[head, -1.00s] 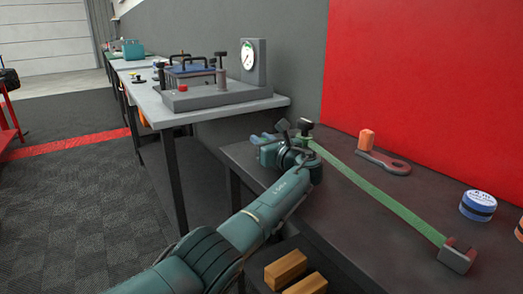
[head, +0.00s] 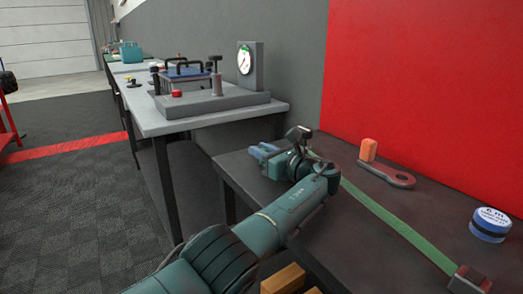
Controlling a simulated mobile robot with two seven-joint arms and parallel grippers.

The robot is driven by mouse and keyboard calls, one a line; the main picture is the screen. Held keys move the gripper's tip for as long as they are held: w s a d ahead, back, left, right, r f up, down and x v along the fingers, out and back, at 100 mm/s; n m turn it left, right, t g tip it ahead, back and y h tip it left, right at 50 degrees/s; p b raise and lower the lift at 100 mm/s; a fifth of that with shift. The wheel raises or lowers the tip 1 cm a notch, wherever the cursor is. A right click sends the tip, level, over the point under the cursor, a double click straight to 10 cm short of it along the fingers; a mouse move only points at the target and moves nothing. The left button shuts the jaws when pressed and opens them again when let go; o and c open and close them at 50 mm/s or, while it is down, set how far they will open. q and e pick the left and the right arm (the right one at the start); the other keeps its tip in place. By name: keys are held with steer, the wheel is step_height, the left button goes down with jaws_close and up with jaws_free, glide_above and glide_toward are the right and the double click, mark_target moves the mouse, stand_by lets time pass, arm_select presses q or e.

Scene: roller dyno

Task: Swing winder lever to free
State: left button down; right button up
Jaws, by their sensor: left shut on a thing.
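A green strap (head: 397,217) runs across the dark bench from the winder to a metal end hook (head: 469,280) at the lower right. The winder sits at the strap's far end, mostly hidden behind my left wrist. A dark block-like handle (head: 299,132), seemingly part of the winder lever, stands up there. My left gripper (head: 293,153) is at the winder and shut on what looks like the lever; its fingertips are largely hidden. A blue-teal piece (head: 264,151) shows just left of it. My right gripper is not in view.
A blue round tin (head: 490,224) stands at right. A grey bench (head: 150,122) with a gauge (head: 245,60) is beyond. Orange blocks (head: 284,280) sit below my arm.

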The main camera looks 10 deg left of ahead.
arm_select(q)
steer(key=c, duration=1.3)
jaws_free()
steer(key=shift+o, duration=0.2)
steer(key=shift+s+d+p, duration=0.25)
steer(key=shift+d+p, duration=0.05)
steer(key=shift+d, duration=0.15)
steer(key=p+v, duration=0.1)
steer(key=v, duration=0.4)
steer(key=shift+d+r+p, duration=0.1)
steer(key=shift+p, duration=0.2)
steer(key=b+v, duration=0.1)
steer(key=v, duration=0.4)
steer(key=shift+s+b, duration=0.1)
steer(key=shift+b, duration=0.25)
steer(key=shift+b+v, duration=0.35)
steer(key=shift+v, duration=0.6)
